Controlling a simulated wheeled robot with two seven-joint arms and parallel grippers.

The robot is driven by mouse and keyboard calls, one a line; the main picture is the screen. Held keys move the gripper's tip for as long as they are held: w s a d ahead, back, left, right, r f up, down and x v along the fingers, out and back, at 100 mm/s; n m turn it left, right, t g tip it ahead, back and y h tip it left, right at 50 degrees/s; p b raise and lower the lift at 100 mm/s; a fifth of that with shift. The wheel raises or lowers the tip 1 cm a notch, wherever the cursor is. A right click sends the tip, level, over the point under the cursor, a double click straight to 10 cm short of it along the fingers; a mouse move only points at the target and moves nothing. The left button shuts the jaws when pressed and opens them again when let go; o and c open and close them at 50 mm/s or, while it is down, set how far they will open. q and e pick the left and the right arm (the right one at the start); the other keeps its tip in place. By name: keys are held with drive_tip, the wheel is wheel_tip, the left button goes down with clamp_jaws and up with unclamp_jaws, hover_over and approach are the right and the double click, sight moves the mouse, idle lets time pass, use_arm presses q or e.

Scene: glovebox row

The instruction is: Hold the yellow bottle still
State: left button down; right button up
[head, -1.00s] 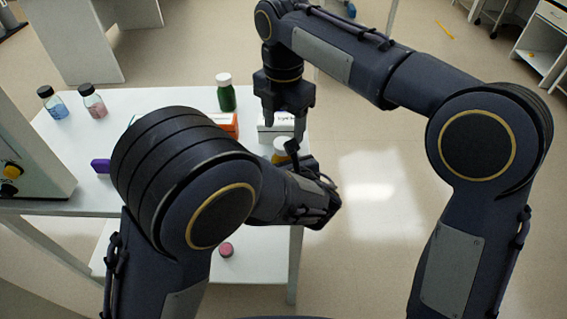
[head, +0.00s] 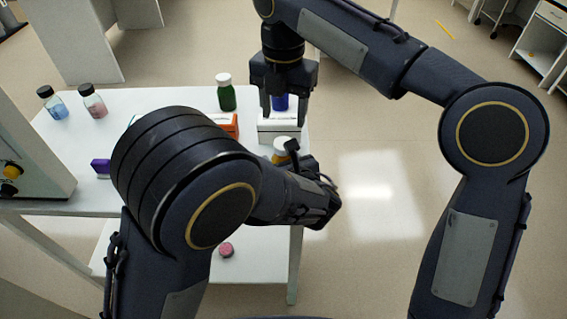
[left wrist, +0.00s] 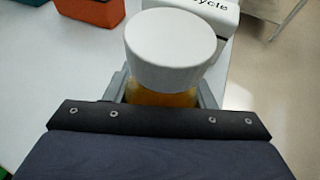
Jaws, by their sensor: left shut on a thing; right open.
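The yellow bottle (head: 281,147) stands on the white table near its right edge, partly hidden by my left arm in the head view. In the left wrist view the bottle (left wrist: 165,97) shows its white cap and amber-yellow body between the two fingers. My left gripper (left wrist: 165,92) is shut on it; the bottle looks upright. My right gripper (head: 287,110) is open, with its fingers pointing down above the white box, behind the yellow bottle. A blue bottle (head: 280,102) shows between or just behind the right fingers; I cannot tell whether they touch it.
A white box (head: 270,133) with printed letters and an orange box (head: 230,125) stand beside the yellow bottle. A green bottle (head: 225,92) is behind them. Two small black-capped bottles (head: 93,100) stand at the left. A pink-topped item (head: 227,250) is on the lower shelf.

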sight(283, 139)
drive_tip(key=shift+f, duration=4)
drive_tip(key=shift+c, duration=0.2)
drive_tip(key=c, duration=1)
drive_tip(key=m, duration=0.3)
drive_tip(key=shift+m, duration=0.3)
drive_tip(key=o, duration=1.1)
